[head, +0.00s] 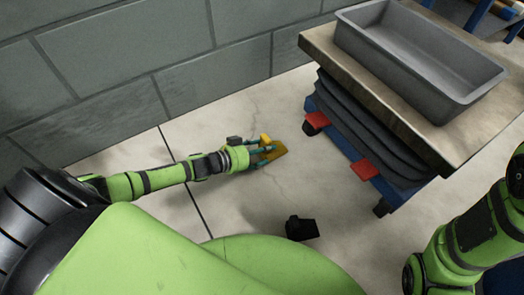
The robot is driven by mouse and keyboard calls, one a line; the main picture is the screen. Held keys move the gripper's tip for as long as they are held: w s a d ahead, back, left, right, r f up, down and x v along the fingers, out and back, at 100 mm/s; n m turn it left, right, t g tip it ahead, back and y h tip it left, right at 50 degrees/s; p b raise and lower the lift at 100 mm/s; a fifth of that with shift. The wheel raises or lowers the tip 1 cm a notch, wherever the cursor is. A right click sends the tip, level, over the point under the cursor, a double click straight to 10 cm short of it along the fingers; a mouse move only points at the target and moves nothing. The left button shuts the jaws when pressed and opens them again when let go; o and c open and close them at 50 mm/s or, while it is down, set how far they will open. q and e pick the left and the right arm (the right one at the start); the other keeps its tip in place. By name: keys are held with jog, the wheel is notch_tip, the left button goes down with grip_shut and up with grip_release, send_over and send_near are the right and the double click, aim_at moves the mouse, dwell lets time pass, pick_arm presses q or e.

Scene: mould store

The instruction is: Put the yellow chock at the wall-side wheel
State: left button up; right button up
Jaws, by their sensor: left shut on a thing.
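The yellow chock (277,152) is in the head view, held just above or on the floor; I cannot tell which. My left gripper (266,153) is shut on it, and its fingers hide part of the chock. The wall-side wheel (309,129) is a dark caster under the trolley's near left corner, beneath a red bracket (317,120). The chock is apart from this wheel, a short way to its lower left. My right arm shows at the right edge, but its gripper is out of view.
The blue trolley (340,137) carries dark folded layers and a board (395,116) with a grey mould (425,60). Another wheel (382,207) is nearer me. A black wedge-like object (301,228) lies on the floor. A grey block wall (150,60) stands behind. Floor around the chock is clear.

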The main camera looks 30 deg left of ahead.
pick_arm(q)
jog(key=o, duration=1.5)
jog(key=shift+f, duration=0.1)
